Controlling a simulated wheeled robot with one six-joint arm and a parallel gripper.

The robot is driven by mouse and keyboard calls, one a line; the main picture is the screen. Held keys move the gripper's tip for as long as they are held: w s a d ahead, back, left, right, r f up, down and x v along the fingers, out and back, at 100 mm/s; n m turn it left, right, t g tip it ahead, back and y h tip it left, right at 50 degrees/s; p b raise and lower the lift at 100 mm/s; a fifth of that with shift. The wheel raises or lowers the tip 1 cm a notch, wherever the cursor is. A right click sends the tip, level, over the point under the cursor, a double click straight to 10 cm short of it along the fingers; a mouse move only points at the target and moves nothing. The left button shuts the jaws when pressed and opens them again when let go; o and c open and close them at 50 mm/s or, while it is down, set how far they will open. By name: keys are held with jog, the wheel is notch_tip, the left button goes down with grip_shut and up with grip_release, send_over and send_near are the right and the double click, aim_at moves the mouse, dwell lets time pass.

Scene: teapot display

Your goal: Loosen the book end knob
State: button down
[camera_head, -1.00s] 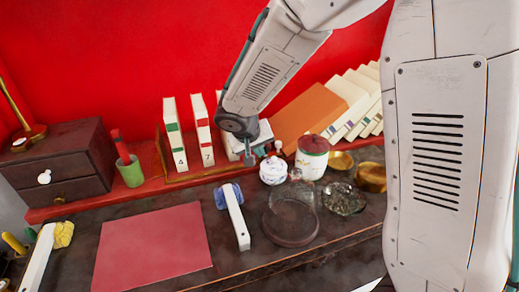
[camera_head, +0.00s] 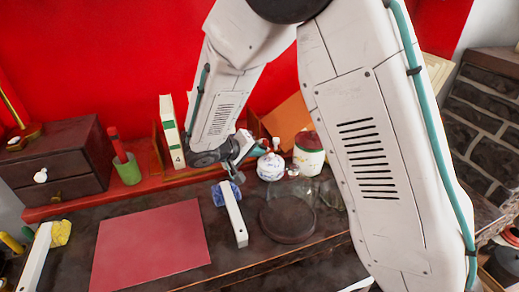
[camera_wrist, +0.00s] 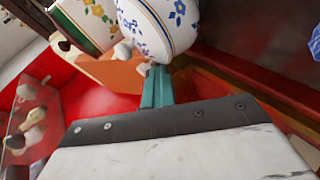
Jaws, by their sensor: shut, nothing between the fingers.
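The wooden book end (camera_head: 157,146) stands on the red shelf at the back, and my arm hides most of it and its books. A small white knob (camera_head: 276,142) shows just above the white floral pot. A white knob also shows in the wrist view (camera_wrist: 123,51), beside the tips of my fingers and in front of an orange surface. My gripper (camera_head: 258,149) is shut and empty, close to the pot and knob. In the wrist view its teal fingers (camera_wrist: 157,75) point at the gap beside the knob. I cannot tell whether they touch it.
The white floral pot (camera_wrist: 160,24) is very close to the fingers. A glass dome (camera_head: 291,212), a white-handled brush (camera_head: 232,212) and a red mat (camera_head: 150,246) occupy the table in front.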

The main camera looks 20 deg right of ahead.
jog(key=h, duration=0.2)
jog(key=n+h, duration=0.1)
jog(key=h, duration=0.1)
jog(key=shift+d+f+t, duration=0.1)
jog(key=shift+f+t, duration=0.3)
jog(key=shift+f, duration=0.15)
dwell(0.4)
